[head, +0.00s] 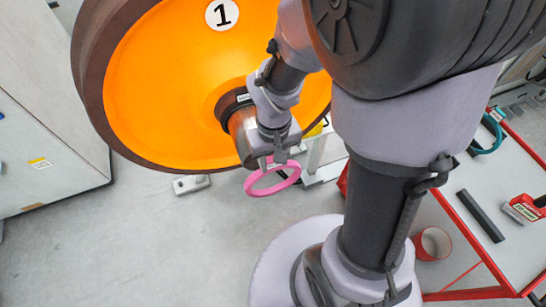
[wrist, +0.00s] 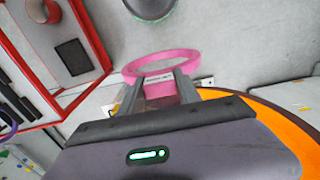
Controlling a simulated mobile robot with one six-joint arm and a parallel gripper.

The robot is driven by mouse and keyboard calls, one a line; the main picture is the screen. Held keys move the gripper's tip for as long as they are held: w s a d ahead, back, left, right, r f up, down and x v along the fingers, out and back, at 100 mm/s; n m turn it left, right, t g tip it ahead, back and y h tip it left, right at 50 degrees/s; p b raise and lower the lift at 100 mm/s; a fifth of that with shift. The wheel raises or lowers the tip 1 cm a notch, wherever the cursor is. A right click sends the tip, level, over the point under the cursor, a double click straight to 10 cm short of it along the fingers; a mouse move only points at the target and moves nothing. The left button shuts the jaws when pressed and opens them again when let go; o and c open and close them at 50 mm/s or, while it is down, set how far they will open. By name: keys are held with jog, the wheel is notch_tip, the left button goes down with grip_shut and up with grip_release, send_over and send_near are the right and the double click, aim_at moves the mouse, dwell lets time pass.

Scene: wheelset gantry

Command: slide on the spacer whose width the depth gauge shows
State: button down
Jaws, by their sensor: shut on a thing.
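A pink ring spacer (head: 265,191) hangs in my gripper (head: 274,160), which is shut on its rim. The wrist view also shows the spacer (wrist: 132,70), with a small label, unreadable here, between the fingers (wrist: 162,84). The orange wheel (head: 160,90) carries a round tag with the number 1. Its metal axle end (head: 240,128) sticks out towards the lower right, with a dark collar at its root. The spacer is apart from the axle end, below and right of it. My wrist partly hides the axle end. I cannot make out a depth gauge reading.
A red-framed cart (head: 500,250) stands at the right, holding a dark bar (head: 480,215), a red-and-grey item (head: 526,208) and a teal ring (head: 490,132). A grey cabinet (head: 45,150) stands left.

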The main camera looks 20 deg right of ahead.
jog(key=shift+w+p, duration=0.3)
jog(key=shift+w, duration=2.6)
jog(key=shift+w+p, duration=1.65)
jog(key=shift+w, duration=5.55)
